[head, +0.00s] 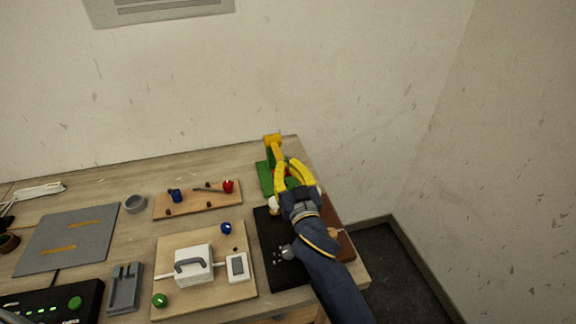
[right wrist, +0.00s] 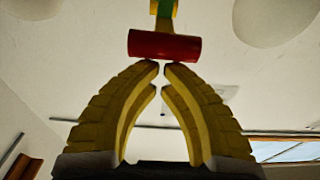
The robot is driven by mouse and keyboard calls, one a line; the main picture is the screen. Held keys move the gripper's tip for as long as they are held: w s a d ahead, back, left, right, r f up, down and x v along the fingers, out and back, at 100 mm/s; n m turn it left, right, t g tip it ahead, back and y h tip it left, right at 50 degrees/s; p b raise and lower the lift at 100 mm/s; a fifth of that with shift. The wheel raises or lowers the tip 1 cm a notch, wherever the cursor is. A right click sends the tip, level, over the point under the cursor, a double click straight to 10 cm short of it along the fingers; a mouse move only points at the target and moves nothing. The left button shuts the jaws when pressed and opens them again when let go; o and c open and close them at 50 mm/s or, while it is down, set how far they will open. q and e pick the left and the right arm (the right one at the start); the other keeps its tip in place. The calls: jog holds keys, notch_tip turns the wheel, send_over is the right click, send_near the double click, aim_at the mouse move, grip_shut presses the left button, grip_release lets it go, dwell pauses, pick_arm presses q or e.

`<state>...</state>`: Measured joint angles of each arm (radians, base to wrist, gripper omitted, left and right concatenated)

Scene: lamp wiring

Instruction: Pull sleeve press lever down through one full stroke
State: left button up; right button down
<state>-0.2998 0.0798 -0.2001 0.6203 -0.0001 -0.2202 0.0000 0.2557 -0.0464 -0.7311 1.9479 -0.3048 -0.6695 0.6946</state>
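The sleeve press (head: 267,180) stands at the back right of the table, with a green base and a yellow upper part. In the right wrist view its lever ends in a red cylindrical handle (right wrist: 165,46) on a yellow and green arm. My right gripper (head: 284,163) is at the press and hides part of it. In the right wrist view the yellow fingertips (right wrist: 162,67) are almost together, with only a thin gap. The red handle lies across just beyond the tips, not between them; I cannot tell whether they touch.
A black mat (head: 268,232) lies in front of the press. To its left are a board with a white box (head: 193,264), a wooden board with small blue and red parts (head: 197,199), and a grey mat (head: 70,240). The table's right edge is close to my right arm.

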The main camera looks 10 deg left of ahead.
dwell(0.3)
jog(key=r+v, duration=0.1)
jog(key=v, duration=0.8)
jog(key=shift+s+d+f, duration=0.15)
jog(key=shift+f, duration=0.2)
dwell(0.4)
